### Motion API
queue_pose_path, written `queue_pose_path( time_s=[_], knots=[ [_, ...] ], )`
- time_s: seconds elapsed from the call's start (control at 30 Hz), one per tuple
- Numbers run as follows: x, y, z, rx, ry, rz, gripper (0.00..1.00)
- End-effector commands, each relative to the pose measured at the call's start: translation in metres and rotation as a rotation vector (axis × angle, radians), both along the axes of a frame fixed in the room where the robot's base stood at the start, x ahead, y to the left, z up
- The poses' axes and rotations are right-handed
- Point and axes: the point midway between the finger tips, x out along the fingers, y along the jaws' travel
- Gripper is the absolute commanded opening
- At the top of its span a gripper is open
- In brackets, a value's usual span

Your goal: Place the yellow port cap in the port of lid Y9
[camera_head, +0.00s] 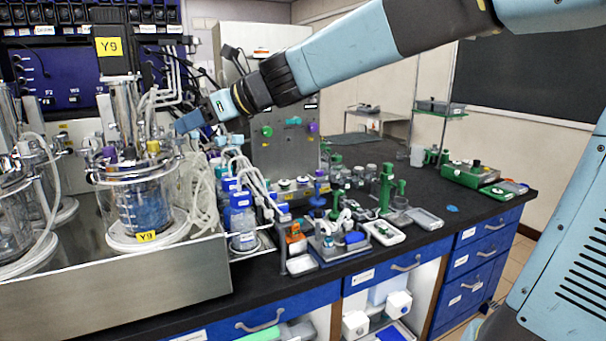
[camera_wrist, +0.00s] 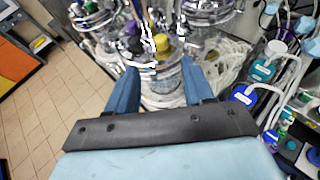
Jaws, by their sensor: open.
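The bioreactor labelled Y9 (camera_head: 143,205) is a glass vessel with blue contents on a white round base at the left. Its metal lid (camera_head: 118,175) carries tubes, posts and fittings. The yellow port cap (camera_head: 153,147) stands at the right front of this lid; in the wrist view it shows as a yellow knob (camera_wrist: 163,44) just beyond the fingertips. I cannot tell whether it is fully seated in a port. My gripper (camera_head: 183,124) is above and right of the cap. In the wrist view its two blue fingers (camera_wrist: 160,68) are apart, with nothing held between them.
A second glass vessel (camera_head: 15,215) stands left of Y9. Pale looped tubing (camera_head: 200,190) hangs right of Y9. A blue-capped bottle (camera_head: 242,222) stands beside the steel platform (camera_head: 150,285). Small racks and green stands crowd the black bench (camera_head: 455,190).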

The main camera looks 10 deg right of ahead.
Motion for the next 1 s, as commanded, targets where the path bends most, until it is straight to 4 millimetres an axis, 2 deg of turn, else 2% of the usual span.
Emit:
queue_pose_path(
  time_s=[0.13,0.23,0.37,0.4,0.57,0.7,0.8,0.9,1.0],
  knots=[
    [0.006,-0.013,0.007,0.060,0.040,-0.080,0.52],
    [0.018,-0.040,0.018,0.193,0.132,-0.250,0.52],
    [0.032,-0.099,0.031,0.464,0.316,-0.566,0.52],
    [0.034,-0.120,0.032,0.555,0.378,-0.666,0.52],
    [0.026,-0.199,0.023,0.930,0.624,-1.044,0.52],
    [-0.001,-0.259,-0.002,1.273,0.833,-1.352,0.52],
    [-0.031,-0.292,-0.026,1.524,0.979,-1.561,0.52],
    [-0.067,-0.314,-0.055,1.778,1.119,-1.760,0.52],
    [-0.107,-0.324,-0.083,2.033,1.252,-1.947,0.52]
  ],
)
